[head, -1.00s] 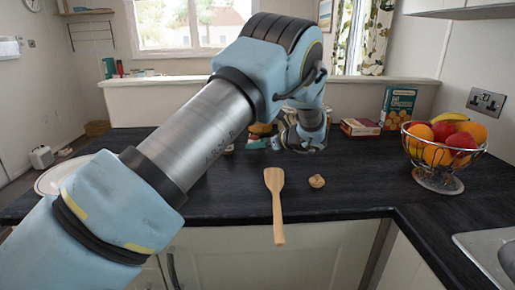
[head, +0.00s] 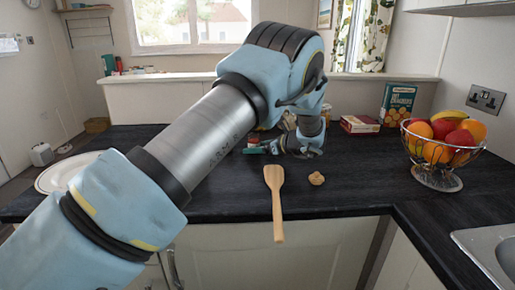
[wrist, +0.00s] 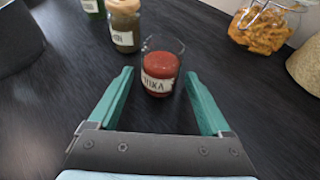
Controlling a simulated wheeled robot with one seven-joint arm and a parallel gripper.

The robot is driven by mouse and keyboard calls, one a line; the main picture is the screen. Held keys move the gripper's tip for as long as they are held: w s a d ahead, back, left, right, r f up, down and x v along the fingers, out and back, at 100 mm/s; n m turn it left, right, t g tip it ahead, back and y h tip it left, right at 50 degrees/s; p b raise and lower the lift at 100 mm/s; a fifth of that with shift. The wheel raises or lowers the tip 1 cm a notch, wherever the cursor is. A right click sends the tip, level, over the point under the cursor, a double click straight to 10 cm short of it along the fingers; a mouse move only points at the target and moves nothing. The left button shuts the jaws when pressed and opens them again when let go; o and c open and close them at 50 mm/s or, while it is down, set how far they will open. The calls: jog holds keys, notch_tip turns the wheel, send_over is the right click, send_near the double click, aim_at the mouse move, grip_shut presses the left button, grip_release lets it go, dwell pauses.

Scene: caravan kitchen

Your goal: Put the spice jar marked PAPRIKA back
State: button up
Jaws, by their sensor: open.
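The spice jar (wrist: 160,72) with red contents stands upright on the dark worktop in the wrist view. Its upper part is clear glass, and its white label shows only the last letters, which look like "RIKA". My gripper (wrist: 159,78) is open, with its two teal fingers pointing at the jar, one tip to each side of it. In the head view my gripper (head: 258,149) is low over the worktop, partly hidden by my arm.
A brownish jar (wrist: 124,28) with a label ending in "ON" stands just behind, with a green one (wrist: 93,8) beyond. A clip-top jar (wrist: 262,26) is at the right. A wooden spatula (head: 275,195), fruit basket (head: 437,160) and boxes (head: 360,124) are on the worktop.

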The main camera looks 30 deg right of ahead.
jog(key=shift+r, duration=0.15)
jog(key=b+v, duration=0.2)
jog(key=v, duration=1)
jog(key=shift+b, duration=0.35)
